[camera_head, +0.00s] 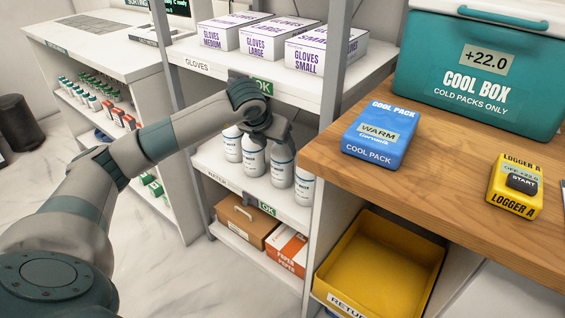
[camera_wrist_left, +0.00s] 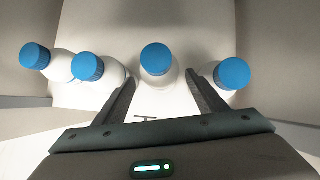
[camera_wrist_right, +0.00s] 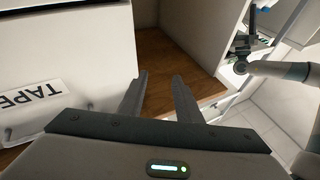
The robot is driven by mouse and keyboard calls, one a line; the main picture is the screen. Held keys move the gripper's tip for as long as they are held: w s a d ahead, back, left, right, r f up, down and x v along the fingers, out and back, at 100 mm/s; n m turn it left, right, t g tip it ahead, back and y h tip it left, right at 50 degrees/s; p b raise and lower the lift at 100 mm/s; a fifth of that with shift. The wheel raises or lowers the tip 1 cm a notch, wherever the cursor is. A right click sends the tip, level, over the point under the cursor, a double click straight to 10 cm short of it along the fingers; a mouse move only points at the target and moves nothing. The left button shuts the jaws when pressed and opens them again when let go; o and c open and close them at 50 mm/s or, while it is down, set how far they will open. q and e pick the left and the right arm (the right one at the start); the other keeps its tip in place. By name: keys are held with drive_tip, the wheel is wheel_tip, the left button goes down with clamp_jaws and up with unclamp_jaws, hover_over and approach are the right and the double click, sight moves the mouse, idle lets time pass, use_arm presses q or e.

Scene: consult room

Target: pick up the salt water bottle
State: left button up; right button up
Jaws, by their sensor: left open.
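Several white bottles stand upright in a row on the middle shelf in the head view, among them bottles (camera_head: 253,158) and (camera_head: 282,165); their labels are too small to read. My left gripper (camera_head: 272,130) is over the row and hides some of the caps. In the left wrist view, blue caps top the bottles. My left gripper (camera_wrist_left: 160,80) is open, with one bottle (camera_wrist_left: 158,86) between its fingers, no clear contact visible. Another bottle (camera_wrist_left: 232,75) is close beside the right finger. My right gripper (camera_wrist_right: 158,78) is open and empty in the right wrist view.
Glove boxes (camera_head: 242,37) stand on the shelf above. A brown box (camera_head: 243,222) is on the shelf below. A wooden counter (camera_head: 440,175) holds a blue cool pack (camera_head: 380,135), a teal cool box (camera_head: 485,75) and a yellow logger (camera_head: 516,186). A yellow bin (camera_head: 380,262) sits beneath.

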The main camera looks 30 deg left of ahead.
sight(282, 155)
use_arm(q)
drive_tip(key=shift+w+f, duration=0.25)
drive_tip(key=shift+f, duration=0.2)
use_arm(e)
drive_tip(key=shift+s+r, duration=0.1)
drive_tip(key=shift+r, duration=0.1)
use_arm(q)
drive_tip(key=shift+w+f, duration=0.25)
drive_tip(key=shift+f, duration=0.2)
drive_tip(key=shift+b+x, duration=0.5)
drive_tip(key=shift+x, duration=2.1)
use_arm(e)
drive_tip(key=shift+s+d+r+t+y, duration=0.1)
drive_tip(key=shift+s+r+t+y, duration=0.1)
drive_tip(key=shift+s+r+t, duration=0.4)
drive_tip(key=shift+s+r+t+y, duration=0.2)
drive_tip(key=shift+s+r+t, duration=0.2)
drive_tip(key=shift+r, duration=0.35)
use_arm(q)
drive_tip(key=shift+a, duration=0.1)
drive_tip(key=c, duration=1.3)
use_arm(e)
drive_tip(key=shift+w, duration=0.1)
